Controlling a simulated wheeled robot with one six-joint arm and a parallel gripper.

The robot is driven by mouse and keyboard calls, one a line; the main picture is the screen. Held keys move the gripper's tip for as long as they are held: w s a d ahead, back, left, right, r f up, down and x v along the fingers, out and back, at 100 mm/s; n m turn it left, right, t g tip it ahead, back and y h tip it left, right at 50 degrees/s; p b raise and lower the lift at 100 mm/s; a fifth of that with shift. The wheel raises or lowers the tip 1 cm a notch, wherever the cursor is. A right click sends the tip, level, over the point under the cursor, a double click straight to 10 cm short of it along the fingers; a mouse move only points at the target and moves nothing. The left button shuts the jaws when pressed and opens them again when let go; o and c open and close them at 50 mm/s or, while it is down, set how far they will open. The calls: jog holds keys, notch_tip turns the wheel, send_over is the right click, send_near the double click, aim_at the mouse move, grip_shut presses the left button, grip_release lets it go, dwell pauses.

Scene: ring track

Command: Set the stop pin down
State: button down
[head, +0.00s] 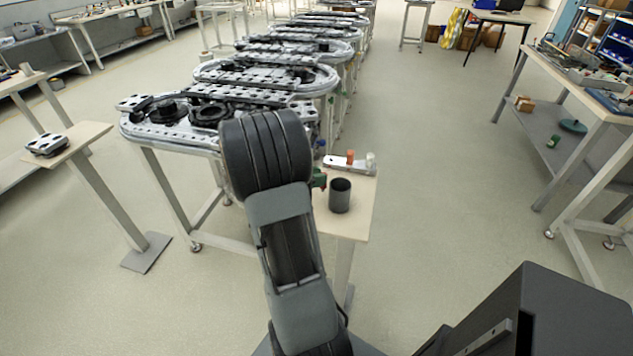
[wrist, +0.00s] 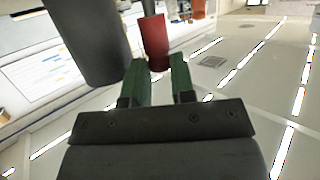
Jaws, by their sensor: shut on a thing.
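My gripper (wrist: 158,74) has green fingers, shut on a red cylinder that I take to be the stop pin (wrist: 154,38). One end of the pin sits between the fingertips; the rest reaches to the upper part of the wrist view, which looks upside down. In the head view my gripper (head: 320,180) is at the small stand (head: 357,222), left of a dark grey cup (head: 340,195). There the pin cannot be made out. The cup also shows close beside the pin in the wrist view (wrist: 86,40). I cannot tell whether the pin touches the stand top.
A pale plate (head: 338,165) on the stand bears an orange peg (head: 350,157) and a whitish peg (head: 370,160). The metal track (head: 180,125) lies just behind and left. A second stand (head: 85,140) is at the left, and a workbench (head: 590,90) at the right.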

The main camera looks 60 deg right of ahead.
jog(key=shift+f, duration=0.7)
jog(key=shift+f, duration=0.1)
jog(key=shift+f, duration=0.1)
jog(key=c, duration=1)
grip_release()
jog(key=shift+o, duration=0.2)
